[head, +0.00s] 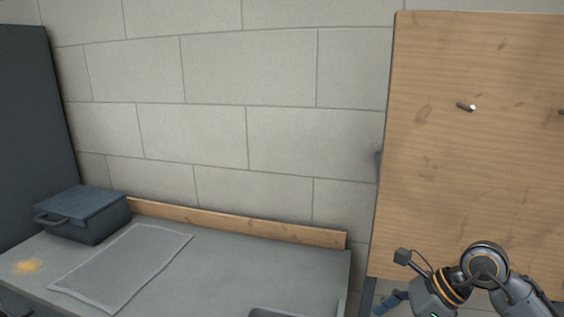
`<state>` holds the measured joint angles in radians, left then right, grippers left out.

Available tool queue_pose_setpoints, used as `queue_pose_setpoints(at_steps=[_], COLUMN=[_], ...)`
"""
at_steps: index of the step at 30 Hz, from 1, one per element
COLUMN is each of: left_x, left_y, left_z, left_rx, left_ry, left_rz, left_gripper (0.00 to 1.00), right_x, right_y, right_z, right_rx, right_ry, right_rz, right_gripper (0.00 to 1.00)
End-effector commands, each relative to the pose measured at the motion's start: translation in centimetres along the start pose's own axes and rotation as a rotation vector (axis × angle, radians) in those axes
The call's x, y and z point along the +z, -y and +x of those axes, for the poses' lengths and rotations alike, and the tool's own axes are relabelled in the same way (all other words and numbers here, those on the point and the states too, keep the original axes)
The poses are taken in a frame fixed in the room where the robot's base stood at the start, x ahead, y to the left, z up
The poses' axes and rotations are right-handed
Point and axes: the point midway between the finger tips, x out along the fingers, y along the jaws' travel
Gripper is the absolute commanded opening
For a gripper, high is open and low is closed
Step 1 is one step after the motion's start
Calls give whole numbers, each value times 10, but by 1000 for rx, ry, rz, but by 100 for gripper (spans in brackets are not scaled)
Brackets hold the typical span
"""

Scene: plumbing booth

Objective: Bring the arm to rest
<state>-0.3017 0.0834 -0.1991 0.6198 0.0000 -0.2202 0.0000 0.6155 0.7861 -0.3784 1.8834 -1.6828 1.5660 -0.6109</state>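My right arm comes in at the lower right corner, bent at a grey joint with an orange ring. Its wrist end is cut off by the bottom edge. A small blue-grey part, which looks like a piece of my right gripper (391,302), shows beside the wrist. Its fingers are not clear enough to tell open from shut, and I see nothing held. The arm appears in front of the lower part of the wooden board (480,140). My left gripper is not in view.
A grey workbench (215,265) stands at lower left with a wooden back strip (235,222). On it are a dark lidded box (88,214), a grey mat (125,265) and a yellowish stain (27,266). A metal peg (466,107) sticks out of the board. A dark cabinet (35,130) stands left.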

Motion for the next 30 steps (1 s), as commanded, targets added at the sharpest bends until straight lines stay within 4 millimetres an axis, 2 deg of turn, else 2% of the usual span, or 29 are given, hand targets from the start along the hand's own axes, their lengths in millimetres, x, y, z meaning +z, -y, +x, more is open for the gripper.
queue_pose_setpoints(at_steps=[8, 14, 19, 22, 24, 26, 29, 30], left_x=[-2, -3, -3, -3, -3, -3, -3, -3], left_y=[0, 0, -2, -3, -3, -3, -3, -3], left_z=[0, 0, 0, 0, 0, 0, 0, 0], left_rx=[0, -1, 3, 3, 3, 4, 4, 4], left_ry=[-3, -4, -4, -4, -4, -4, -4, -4], left_rz=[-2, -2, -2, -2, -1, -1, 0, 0], left_gripper=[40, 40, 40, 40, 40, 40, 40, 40], right_x=[47, 98, 146, 167, 170, 161, 127, 108], right_y=[-21, -41, -55, -52, -40, -26, 0, 9], right_z=[19, 22, 4, -22, -42, -57, -70, -70], right_rx=[44, 98, 171, 230, 265, 290, 310, 311], right_ry=[241, 520, 860, 1125, 1314, 1460, 1670, 1742], right_rz=[50, 156, 357, 580, 778, 967, 1312, 1462], right_gripper=[75, 75, 75, 75, 75, 75, 75, 75])
